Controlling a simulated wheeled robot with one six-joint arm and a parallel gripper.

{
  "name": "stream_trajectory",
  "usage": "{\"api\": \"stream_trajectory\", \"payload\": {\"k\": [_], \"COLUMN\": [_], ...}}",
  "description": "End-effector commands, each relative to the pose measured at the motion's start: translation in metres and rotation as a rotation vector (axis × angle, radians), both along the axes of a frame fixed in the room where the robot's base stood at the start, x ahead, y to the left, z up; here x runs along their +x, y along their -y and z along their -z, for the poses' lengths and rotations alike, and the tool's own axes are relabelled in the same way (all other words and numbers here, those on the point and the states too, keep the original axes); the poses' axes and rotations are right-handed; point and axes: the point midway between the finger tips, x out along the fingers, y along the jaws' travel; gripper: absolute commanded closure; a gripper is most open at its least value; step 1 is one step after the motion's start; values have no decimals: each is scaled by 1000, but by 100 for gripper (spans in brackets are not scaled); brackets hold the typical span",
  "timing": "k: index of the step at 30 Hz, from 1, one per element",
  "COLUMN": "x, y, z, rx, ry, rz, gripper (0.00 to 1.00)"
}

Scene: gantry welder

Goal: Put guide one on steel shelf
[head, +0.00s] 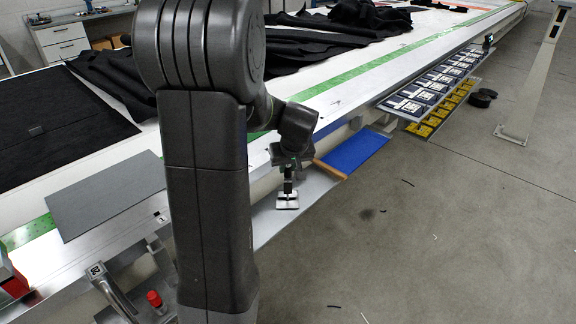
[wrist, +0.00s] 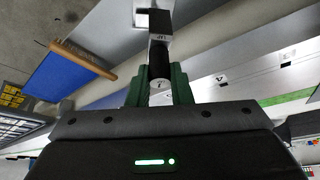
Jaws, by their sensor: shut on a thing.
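My gripper (head: 288,180) hangs over the grey steel shelf (head: 265,228) beside the long table. In the head view guide one (head: 287,204) shows as a small pale and dark piece below the fingers, in front of the shelf surface. I cannot tell whether its foot touches the shelf. My arm hides the shelf's left part.
A blue panel with a wooden edge (head: 355,152) adjoins the shelf on the right. The long white table (head: 330,98) runs behind, with black fabric (head: 120,80) on it. Boxes in rows (head: 430,85) hang farther along. The grey floor (head: 420,240) at right is mostly clear.

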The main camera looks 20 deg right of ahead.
Motion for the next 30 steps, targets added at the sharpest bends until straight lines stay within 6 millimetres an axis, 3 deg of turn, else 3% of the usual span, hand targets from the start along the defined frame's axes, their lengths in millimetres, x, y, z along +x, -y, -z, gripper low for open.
{"api": "stream_trajectory", "payload": {"k": [1, 2, 5, 17, 30], "x": [0, 0, 0, 0, -37], "y": [0, 0, 0, 0, -5], "z": [3, 3, 2, -4, -76], "rx": [0, 0, 0, 0, -2], "ry": [1, 0, 0, 0, 3], "rz": [0, 0, 0, 0, 1], "gripper": [100, 79, 59, 59, 59]}}
